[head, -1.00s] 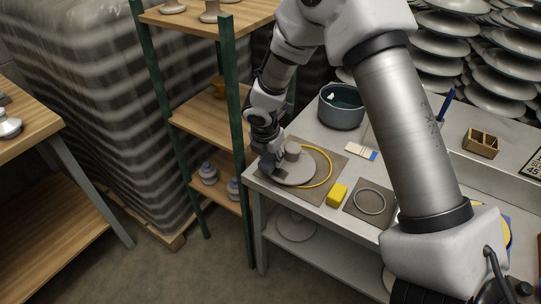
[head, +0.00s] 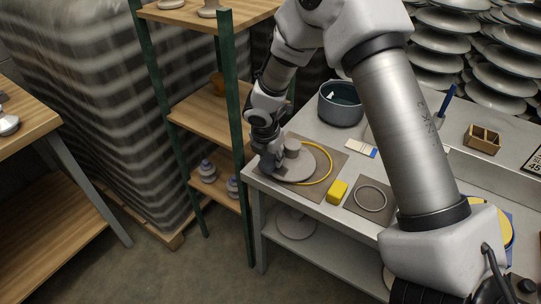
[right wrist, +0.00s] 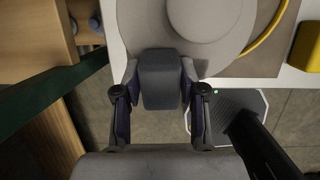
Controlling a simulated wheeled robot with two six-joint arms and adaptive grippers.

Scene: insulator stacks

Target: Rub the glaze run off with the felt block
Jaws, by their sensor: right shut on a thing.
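My right gripper (head: 272,164) is at the left edge of a grey disc insulator (head: 306,164) with a raised round cap. In the right wrist view, its fingers (right wrist: 160,98) are shut on a dark grey felt block (right wrist: 161,78). The block overlaps the near rim of the disc (right wrist: 212,55) in that view; I cannot tell whether it touches. I cannot make out the glaze run; the block or gripper may cover it. My left gripper is not in view.
The disc lies on a brown mat (head: 335,158) by a yellow ring (head: 329,170). A yellow block (head: 337,191), a grey ring (head: 370,199), a blue-grey pot (head: 341,103) and a small wooden box (head: 482,140) stand nearby. A green-posted shelf (head: 234,105) stands close left.

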